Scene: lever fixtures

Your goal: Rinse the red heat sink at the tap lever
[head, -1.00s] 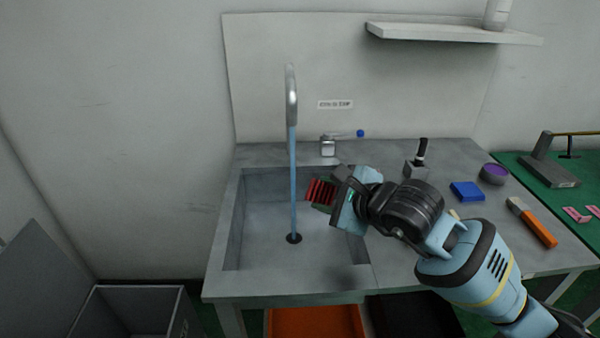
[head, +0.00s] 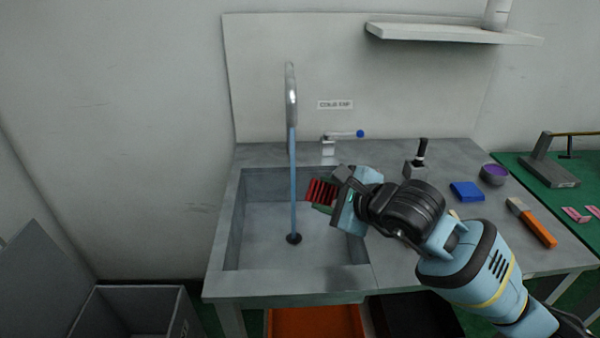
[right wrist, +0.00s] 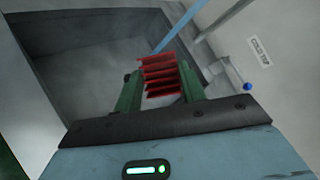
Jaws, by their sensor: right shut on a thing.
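The red heat sink (head: 321,191) is held over the right part of the sink basin (head: 262,254). My right gripper (head: 323,194) is shut on it, and the right wrist view shows the finned heat sink (right wrist: 162,74) between the green fingers. A blue stream of water (head: 293,180) runs from the tall spout (head: 291,95) down to the drain (head: 294,239). The heat sink is to the right of the stream, apart from it in the head view. The tap lever (head: 345,134) with its blue knob (head: 360,133) stands behind the basin, pointing right. My left gripper is not in view.
On the counter right of the basin are a dark-handled switch lever (head: 421,152), a blue block (head: 467,191), a purple-topped bowl (head: 494,174) and an orange-handled brush (head: 537,227). A shelf (head: 450,34) hangs above. A grey bin (head: 135,312) stands at lower left.

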